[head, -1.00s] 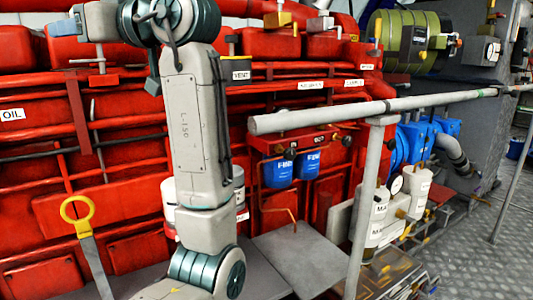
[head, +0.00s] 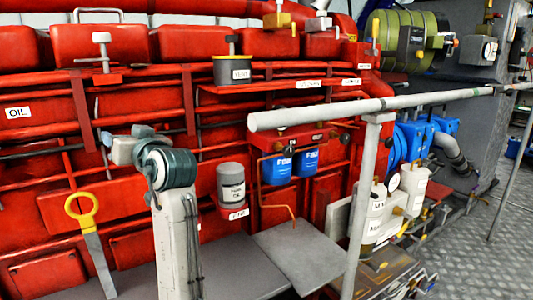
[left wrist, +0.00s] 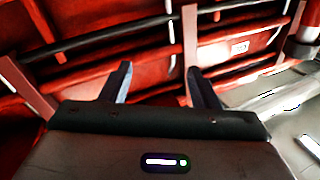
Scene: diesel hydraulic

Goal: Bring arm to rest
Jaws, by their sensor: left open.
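My left gripper shows in the left wrist view (left wrist: 160,85). Its two dark fingers stand apart with nothing between them. It faces the red engine block (left wrist: 100,20). In the head view, my arm stands low in front of the engine (head: 130,190), left of the middle; its fingers cannot be made out there. My right gripper is in neither view.
A grey railing (head: 330,113) with a post crosses the front right. A yellow-handled dipstick (head: 82,209) is at the left. A grey canister (head: 231,184) and blue filters (head: 278,169) sit on the engine. Grey plates (head: 300,252) lie below; checkered floor (head: 480,260) is open at right.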

